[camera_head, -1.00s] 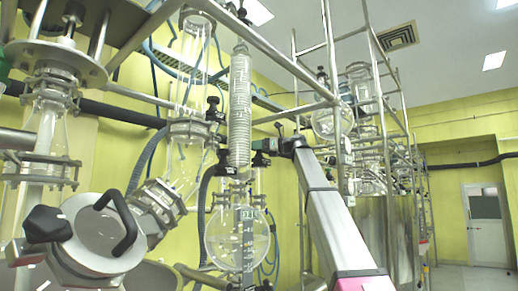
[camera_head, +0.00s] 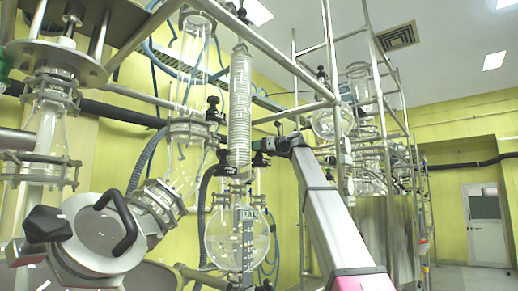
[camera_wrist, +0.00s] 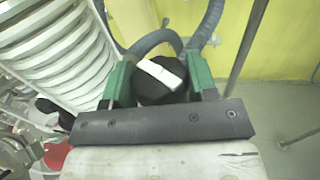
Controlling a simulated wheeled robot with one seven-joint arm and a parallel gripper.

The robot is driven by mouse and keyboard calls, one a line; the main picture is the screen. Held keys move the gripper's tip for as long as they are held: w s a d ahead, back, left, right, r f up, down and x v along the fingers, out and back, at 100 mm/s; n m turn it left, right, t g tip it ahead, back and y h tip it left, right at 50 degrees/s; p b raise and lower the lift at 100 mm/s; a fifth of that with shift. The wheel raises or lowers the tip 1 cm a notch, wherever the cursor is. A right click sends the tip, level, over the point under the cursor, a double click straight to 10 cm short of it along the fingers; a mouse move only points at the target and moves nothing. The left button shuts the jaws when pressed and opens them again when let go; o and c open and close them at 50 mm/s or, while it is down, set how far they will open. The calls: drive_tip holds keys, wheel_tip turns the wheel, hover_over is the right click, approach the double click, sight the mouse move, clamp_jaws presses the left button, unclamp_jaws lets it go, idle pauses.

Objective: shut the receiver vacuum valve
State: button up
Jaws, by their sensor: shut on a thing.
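The receiver vacuum valve shows in the wrist view as a black round knob (camera_wrist: 158,92) with a white bar (camera_wrist: 163,73) across its top. The bar lies slanted, running from upper left to lower right. My gripper (camera_wrist: 160,78) has its two green fingers on either side of the knob and is shut on it. In the head view my gripper (camera_head: 264,145) is small, at the right of the coiled glass condenser (camera_head: 239,110), above the round receiver flask (camera_head: 237,240). The valve itself is hidden or too small to make out there.
A white ribbed coil (camera_wrist: 65,50) is close on the left in the wrist view, and grey hoses (camera_wrist: 208,25) pass behind the knob. A metal pole (camera_wrist: 247,45) stands to the right. Metal frame bars (camera_head: 290,113) run above my arm in the head view.

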drive_tip(key=m+t+h, duration=0.4)
drive_tip(key=t, duration=0.1)
drive_tip(key=shift+m+t, duration=0.3)
drive_tip(key=o, duration=0.7)
